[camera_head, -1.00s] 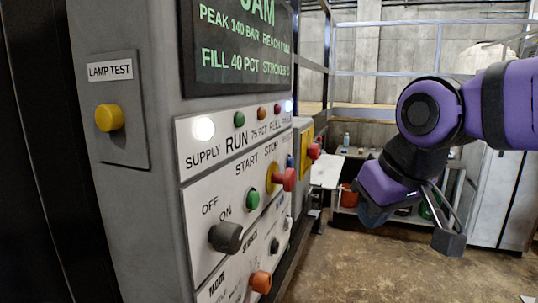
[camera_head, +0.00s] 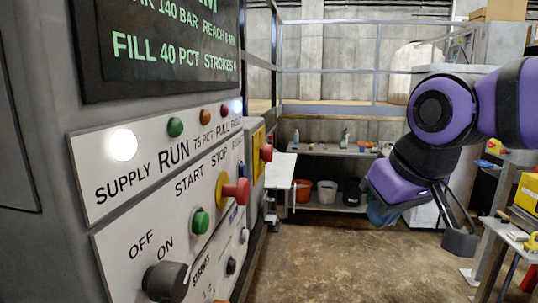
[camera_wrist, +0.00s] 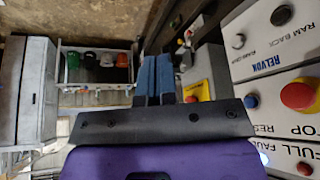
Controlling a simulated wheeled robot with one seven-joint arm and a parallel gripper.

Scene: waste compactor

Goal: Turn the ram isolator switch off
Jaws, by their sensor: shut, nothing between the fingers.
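A dark rotary knob (camera_head: 166,281) marked OFF and ON sits low on the sloped control panel at the left of the head view. Farther along, a grey box carries a yellow plate (camera_head: 258,139) with a red knob (camera_head: 266,152); the plate also shows in the wrist view (camera_wrist: 197,92). No label naming the ram isolator is readable, so I cannot tell which of these it is. My gripper (camera_head: 382,212) is shut and empty, in the air to the right of the panel and touching nothing. Its blue fingers (camera_wrist: 153,78) lie together in the wrist view.
The panel also has a red stop button (camera_head: 238,191), a green start button (camera_head: 200,221) and lamps. A shelf with buckets (camera_head: 327,190) stands at the back. A bench with a yellow case (camera_head: 527,193) is at the right. The floor between is clear.

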